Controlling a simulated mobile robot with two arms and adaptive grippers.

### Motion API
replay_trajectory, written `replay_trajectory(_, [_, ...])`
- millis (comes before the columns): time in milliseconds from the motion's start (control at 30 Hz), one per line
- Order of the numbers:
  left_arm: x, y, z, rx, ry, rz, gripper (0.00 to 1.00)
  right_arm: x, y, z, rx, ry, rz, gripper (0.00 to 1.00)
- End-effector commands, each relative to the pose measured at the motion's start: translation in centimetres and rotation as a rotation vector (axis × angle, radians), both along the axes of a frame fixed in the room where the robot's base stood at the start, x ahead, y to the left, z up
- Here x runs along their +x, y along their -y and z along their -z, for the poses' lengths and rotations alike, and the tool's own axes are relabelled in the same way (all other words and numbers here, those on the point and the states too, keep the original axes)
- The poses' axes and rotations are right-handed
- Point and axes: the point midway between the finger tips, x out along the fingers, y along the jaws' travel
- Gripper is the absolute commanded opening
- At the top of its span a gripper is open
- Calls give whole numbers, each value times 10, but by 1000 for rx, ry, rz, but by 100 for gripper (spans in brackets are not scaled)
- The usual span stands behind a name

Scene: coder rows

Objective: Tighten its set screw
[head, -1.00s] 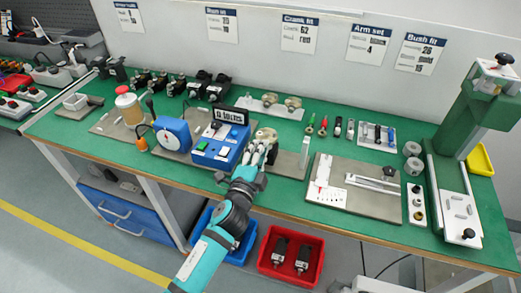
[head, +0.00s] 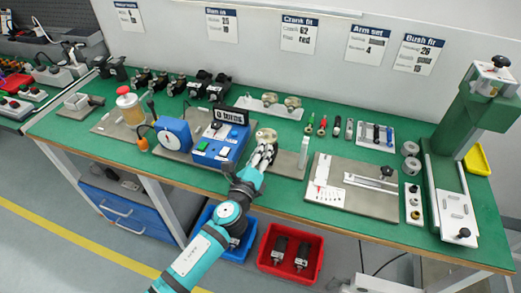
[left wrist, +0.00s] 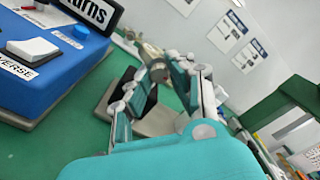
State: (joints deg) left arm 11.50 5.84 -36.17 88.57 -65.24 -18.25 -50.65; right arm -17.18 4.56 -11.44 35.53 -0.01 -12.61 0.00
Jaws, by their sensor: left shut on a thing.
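My left gripper (head: 266,152) is at the front middle of the bench, to the right of the blue box with the "turns" display (head: 220,145). Its fingers are closed at a tan, round metal part (head: 266,135) on a grey plate (head: 289,163). In the left wrist view the fingers (left wrist: 158,85) close around the near end of the metal part (left wrist: 152,58). The contact is partly hidden by the fingers, and I cannot make out a set screw. My right gripper is not in view.
Several slim tools (head: 323,126) stand behind and to the right. A plate with two similar round parts (head: 268,107) lies at the back. A grey fixture board (head: 352,187) and a green press (head: 478,120) are to the right. A red bin (head: 289,251) is below.

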Motion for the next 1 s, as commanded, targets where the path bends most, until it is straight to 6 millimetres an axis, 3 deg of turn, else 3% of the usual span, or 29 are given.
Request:
replay_trajectory(400, [-2, 0, 6, 194, 53, 2, 0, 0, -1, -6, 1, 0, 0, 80])
replay_trajectory(967, [-3, 0, 7, 221, 60, 3, 0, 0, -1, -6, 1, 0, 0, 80])
replay_trajectory(1000, [-3, 0, 8, 221, 60, 3, 23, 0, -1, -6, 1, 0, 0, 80])
